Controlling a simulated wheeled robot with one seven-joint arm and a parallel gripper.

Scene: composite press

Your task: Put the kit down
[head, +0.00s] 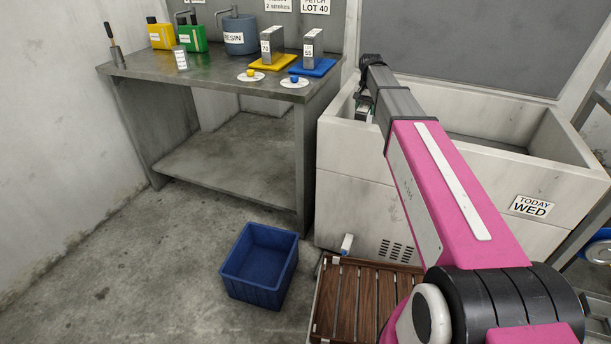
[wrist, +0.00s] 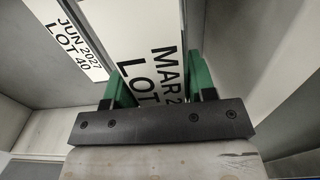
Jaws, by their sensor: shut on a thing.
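In the wrist view my gripper (wrist: 160,88) has its two green fingers on either side of a white kit (wrist: 150,28), shut on it. The kit's label reads "MAR 2" and "LOT", with the rest cut off or hidden. A second white kit (wrist: 68,40), labelled "JUN 2027 LOT 40", lies to the left, apart from the held one. In the head view my gripper (head: 364,105) is small, at the left end of a pale open chest (head: 365,160); the held kit cannot be made out there.
A grey workbench (head: 220,88) on the left holds yellow and green cans, a resin pot (head: 240,36), weights on yellow and blue plates, and small dishes. A blue crate (head: 245,285) stands on the floor beside a wooden slatted platform (head: 350,300). A sign on the chest reads "TODAY WED" (head: 530,206).

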